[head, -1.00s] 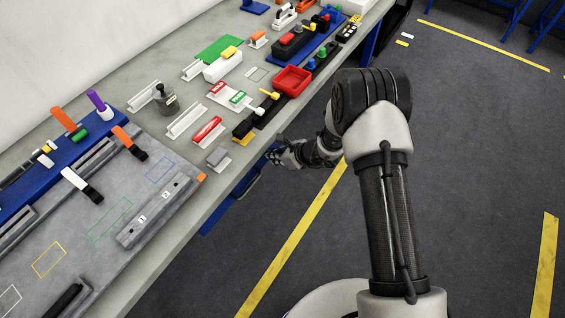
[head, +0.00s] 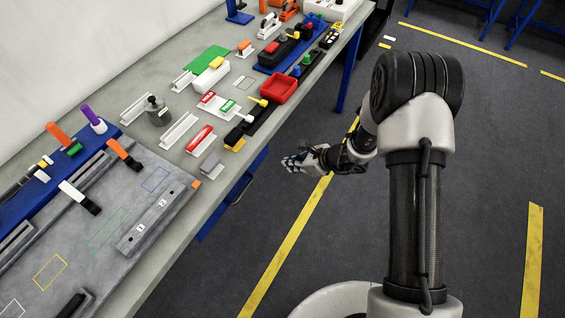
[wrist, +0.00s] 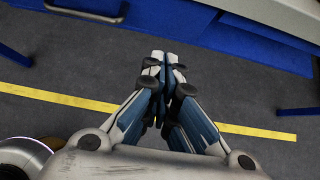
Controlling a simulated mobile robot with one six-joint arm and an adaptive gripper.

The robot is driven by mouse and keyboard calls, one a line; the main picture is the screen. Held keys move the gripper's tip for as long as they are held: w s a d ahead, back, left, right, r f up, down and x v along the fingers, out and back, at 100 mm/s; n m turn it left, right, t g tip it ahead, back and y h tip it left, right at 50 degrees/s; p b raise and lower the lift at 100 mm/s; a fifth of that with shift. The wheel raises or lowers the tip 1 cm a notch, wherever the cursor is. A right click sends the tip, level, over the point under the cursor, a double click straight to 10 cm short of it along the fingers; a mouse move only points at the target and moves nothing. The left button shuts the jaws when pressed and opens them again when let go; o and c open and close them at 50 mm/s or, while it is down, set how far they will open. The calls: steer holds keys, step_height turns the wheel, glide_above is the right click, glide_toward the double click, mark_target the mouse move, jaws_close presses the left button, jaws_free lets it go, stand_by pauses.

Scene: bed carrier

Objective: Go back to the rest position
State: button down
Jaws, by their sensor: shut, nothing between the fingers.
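My gripper (head: 290,164) hangs over the floor just right of the workbench's front edge in the head view, with my arm bent at the elbow. In the wrist view my gripper (wrist: 163,62) points away over the dark floor. Its fingertips are together and nothing is between them.
The grey workbench (head: 181,222) runs along the left with fixtures, coloured blocks and a red tray (head: 278,89). Its blue frame (head: 232,196) stands below the edge. The dark floor (head: 315,275) with yellow lines is clear to the right. Blue furniture (head: 518,25) stands at the far right.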

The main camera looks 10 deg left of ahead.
steer(key=shift+s+d+r, duration=0.1)
steer(key=shift+d+r, duration=0.15)
steer(key=shift+d, duration=0.05)
steer(key=s+d+r+n, duration=0.1)
steer(key=s+r+n, duration=0.25)
steer(key=r, duration=0.45)
steer(key=s+d+r+n+g, duration=0.1)
steer(key=s+r+n, duration=0.3)
steer(key=r, duration=0.5)
steer(key=s+d+r+n, duration=0.1)
steer(key=s+r+n, duration=0.1)
steer(key=r+n, duration=0.45)
steer(key=s+d+r+n+t+h, duration=0.1)
steer(key=s+d+r+n+h, duration=0.3)
steer(key=s+d, duration=0.5)
steer(key=s+d+r+n+t+h, duration=0.1)
steer(key=s+d+r+n+h, duration=0.3)
steer(key=s+d, duration=0.5)
step_height(320, 180, up, 3)
steer(key=shift+f+t, duration=0.1)
steer(key=shift+t, duration=0.2)
steer(key=shift+a, duration=0.2)
